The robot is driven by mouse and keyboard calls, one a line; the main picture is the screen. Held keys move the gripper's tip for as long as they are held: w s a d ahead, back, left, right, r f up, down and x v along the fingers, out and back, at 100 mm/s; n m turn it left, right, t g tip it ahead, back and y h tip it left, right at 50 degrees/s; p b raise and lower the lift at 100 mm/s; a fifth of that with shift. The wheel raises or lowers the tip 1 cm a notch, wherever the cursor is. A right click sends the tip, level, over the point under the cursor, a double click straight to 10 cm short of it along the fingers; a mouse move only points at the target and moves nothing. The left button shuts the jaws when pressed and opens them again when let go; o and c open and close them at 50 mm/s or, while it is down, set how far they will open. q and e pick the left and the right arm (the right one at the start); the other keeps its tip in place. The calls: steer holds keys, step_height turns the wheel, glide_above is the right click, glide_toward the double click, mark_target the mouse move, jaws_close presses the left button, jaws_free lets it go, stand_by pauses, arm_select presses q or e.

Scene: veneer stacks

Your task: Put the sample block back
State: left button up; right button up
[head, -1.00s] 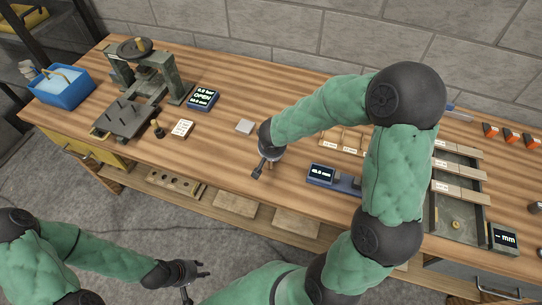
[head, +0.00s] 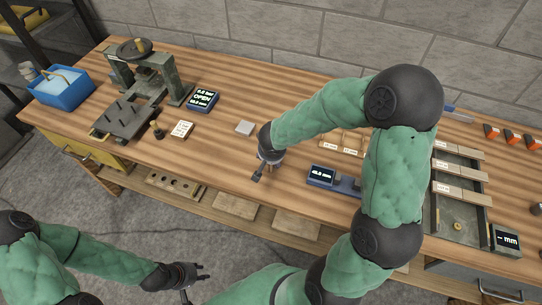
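A small light grey square block (head: 244,127) lies flat on the wooden workbench (head: 225,155); I cannot tell if it is the sample block. My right gripper (head: 257,175) points down over the bench near its front edge, just right of and nearer than the grey block, apart from it. Its fingers are small and partly hidden, so I cannot tell if it holds anything. My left gripper (head: 195,284) is low in front of the bench, fingers spread and empty. Small labelled wooden pieces (head: 340,144) stand behind my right arm, partly hidden by it.
A blue bin (head: 62,92) is at the far left. A blue gauge (head: 322,175) sits right of my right gripper. A tray with labelled slats (head: 458,167) lies right.

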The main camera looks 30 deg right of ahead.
steer(key=shift+r, duration=0.15)
steer(key=p+v, duration=0.4)
steer(key=v, duration=0.8)
